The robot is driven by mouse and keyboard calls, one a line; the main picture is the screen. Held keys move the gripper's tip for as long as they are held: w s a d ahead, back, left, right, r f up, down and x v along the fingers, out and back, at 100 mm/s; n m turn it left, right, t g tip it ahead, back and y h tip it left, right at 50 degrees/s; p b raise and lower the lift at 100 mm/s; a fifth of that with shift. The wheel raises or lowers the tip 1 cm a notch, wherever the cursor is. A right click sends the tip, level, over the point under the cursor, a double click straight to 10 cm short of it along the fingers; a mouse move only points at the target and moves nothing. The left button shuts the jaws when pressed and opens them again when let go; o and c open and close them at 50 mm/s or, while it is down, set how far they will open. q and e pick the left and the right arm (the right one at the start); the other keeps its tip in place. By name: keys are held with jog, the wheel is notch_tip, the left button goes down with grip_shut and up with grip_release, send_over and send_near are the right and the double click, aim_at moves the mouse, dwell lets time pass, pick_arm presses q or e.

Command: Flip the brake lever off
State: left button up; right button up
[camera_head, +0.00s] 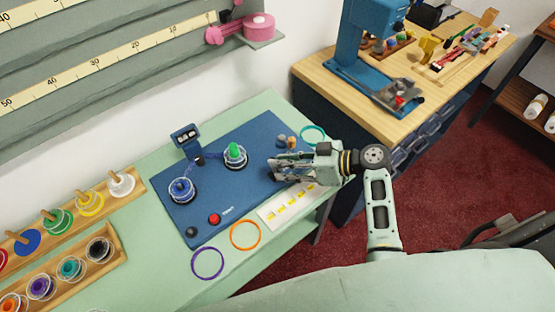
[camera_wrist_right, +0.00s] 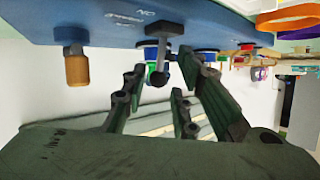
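The brake lever (camera_wrist_right: 158,62) shows in the wrist view as a dark bar on a block, with a rounded end, on the blue panel. The picture is upside down, so the panel is at its top. My right gripper (camera_wrist_right: 165,80) is open, with its fingers spread on either side of the lever; contact is not clear. In the head view my right gripper (camera_head: 282,168) is low over the right part of the blue panel (camera_head: 222,195) and hides the lever there. My left gripper is not in view.
A brown knob (camera_wrist_right: 77,68) stands beside the lever. Orange (camera_head: 245,248) and purple (camera_head: 194,263) rings lie in front.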

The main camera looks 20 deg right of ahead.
jog(key=shift+w+a+f, duration=0.1)
jog(key=shift+w+a, duration=0.3)
jog(key=shift+a, duration=0.15)
jog(key=shift+w+a+f, duration=0.15)
jog(key=shift+a+f, duration=0.05)
jog(key=shift+a, duration=0.15)
jog(key=shift+f, duration=0.1)
jog(key=c, duration=0.7)
jog(key=shift+w+r+m+g+h+p, duration=0.3)
jog(key=shift+g+p, duration=0.2)
jog(key=shift+p, duration=0.45)
jog(key=shift+w+a+f+g+h+p, duration=0.15)
jog(key=shift+w+f+g+h+p, duration=0.15)
jog(key=shift+g+p, duration=0.1)
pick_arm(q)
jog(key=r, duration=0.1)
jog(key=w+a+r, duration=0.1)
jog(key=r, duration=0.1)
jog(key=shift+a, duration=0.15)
pick_arm(e)
jog(key=shift+m, duration=0.3)
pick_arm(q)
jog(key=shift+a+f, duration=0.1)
